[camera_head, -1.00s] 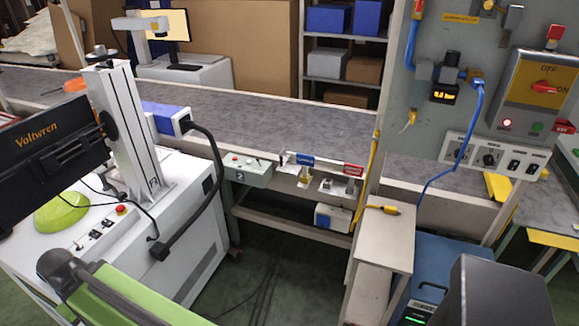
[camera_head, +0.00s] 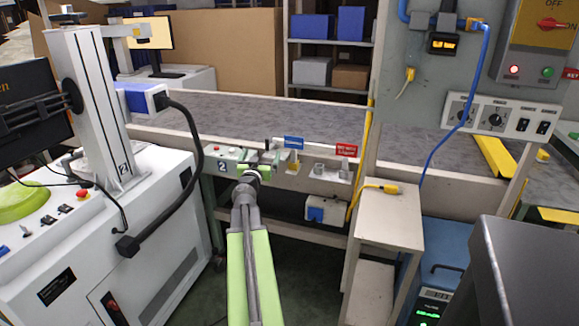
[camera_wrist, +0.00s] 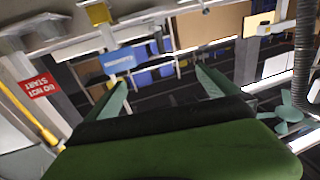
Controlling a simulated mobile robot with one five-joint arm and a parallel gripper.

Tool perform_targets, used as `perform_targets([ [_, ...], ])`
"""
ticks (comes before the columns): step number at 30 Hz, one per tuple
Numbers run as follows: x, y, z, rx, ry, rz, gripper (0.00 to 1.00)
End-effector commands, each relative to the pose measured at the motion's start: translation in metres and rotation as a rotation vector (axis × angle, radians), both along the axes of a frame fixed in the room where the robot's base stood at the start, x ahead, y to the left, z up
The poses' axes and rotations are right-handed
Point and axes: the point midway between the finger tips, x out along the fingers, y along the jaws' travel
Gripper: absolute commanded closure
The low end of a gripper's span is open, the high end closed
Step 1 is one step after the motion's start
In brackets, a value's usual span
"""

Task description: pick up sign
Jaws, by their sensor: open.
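Two small signs stand at the conveyor's front edge. The blue sign (camera_head: 294,142) is above a yellow block, and the red sign (camera_head: 347,150) is to its right; the red one reads "DO NOT START". My gripper (camera_head: 258,168) is open and empty, just left of the blue sign and apart from the red one. Nothing is between the fingers of my gripper (camera_wrist: 163,80).
A control box (camera_head: 225,160) with buttons is close to my gripper on the left. A white machine (camera_head: 130,230) stands left, with a black hose. A small side table (camera_head: 390,222) and a grey panel (camera_head: 430,90) with a blue cable are right. The conveyor top (camera_head: 250,112) is clear.

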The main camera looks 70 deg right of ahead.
Motion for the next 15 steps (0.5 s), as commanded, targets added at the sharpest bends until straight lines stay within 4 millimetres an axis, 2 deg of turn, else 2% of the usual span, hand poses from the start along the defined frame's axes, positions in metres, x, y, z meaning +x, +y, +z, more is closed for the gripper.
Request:
perform_targets([
  [1,-0.029,-0.014,-0.013,0.007,0.001,-0.072,0.0],
  [2,-0.044,-0.02,-0.016,0.012,0.004,-0.109,0.0],
  [3,-0.059,-0.025,-0.019,0.018,0.005,-0.147,0.0],
  [5,-0.073,-0.029,-0.022,0.026,0.008,-0.183,0.0],
  [7,-0.079,-0.031,-0.022,0.029,0.01,-0.199,0.0],
  [11,-0.078,-0.038,-0.021,0.029,0.011,-0.199,0.0],
  [15,-0.075,-0.071,-0.021,0.029,0.01,-0.199,0.0],
])
